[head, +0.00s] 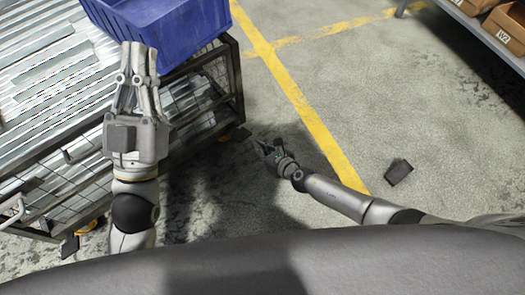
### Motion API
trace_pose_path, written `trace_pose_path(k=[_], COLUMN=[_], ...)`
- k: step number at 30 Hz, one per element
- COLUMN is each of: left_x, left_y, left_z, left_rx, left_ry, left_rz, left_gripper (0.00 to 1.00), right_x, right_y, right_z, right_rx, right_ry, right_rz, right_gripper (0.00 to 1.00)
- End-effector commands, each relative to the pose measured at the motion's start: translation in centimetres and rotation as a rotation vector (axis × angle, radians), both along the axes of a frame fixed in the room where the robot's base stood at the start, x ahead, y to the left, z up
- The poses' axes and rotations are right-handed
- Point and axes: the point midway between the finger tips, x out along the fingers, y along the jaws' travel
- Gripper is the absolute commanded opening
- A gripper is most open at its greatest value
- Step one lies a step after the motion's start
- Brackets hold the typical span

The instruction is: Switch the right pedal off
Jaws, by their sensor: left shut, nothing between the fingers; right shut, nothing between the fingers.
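A metal cage cart (207,107) loaded with galvanized brackets (45,75) stands at the left. A small orange-and-dark part, seemingly the right pedal (226,137), shows low at the cart's right corner; its setting is too small to tell. Another orange pedal-like part (88,227) shows at the lower left corner. My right gripper (265,147) is shut and empty, low over the floor, a short way right of the right pedal and apart from it. My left gripper (138,52) is shut and empty, pointing up the picture above the brackets, in front of the blue bin.
A blue bin (185,35) sits on the cart's top. Yellow floor lines (290,88) cross the concrete. A small dark block (398,172) lies on the floor at right. A shelf (478,28) with cardboard boxes (508,25) stands at upper right. The floor between is clear.

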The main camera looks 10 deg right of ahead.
Motion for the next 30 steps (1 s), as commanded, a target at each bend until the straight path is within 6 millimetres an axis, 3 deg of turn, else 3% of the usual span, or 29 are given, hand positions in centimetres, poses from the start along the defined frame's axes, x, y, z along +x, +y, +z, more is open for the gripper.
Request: trace_pose_path(k=[9,27,30], left_x=[1.4,1.4,1.4], left_y=[-0.1,-0.1,-0.1], left_z=[-1.8,-1.9,-1.9], left_rx=[0.035,0.037,0.037], left_ry=[0.122,0.127,0.126], left_rz=[0.006,0.007,0.007], left_gripper=[0.0,0.0,0.0], right_x=[0.2,0.2,0.0], right_y=[-0.4,-0.4,0.4], right_z=[0.7,0.6,1.2], right_rx=[0.0,0.001,0.054], right_ry=[0.001,0.002,0.02], right_rz=[0.0,0.0,-0.018], right_gripper=[0.0,0.0,0.0])
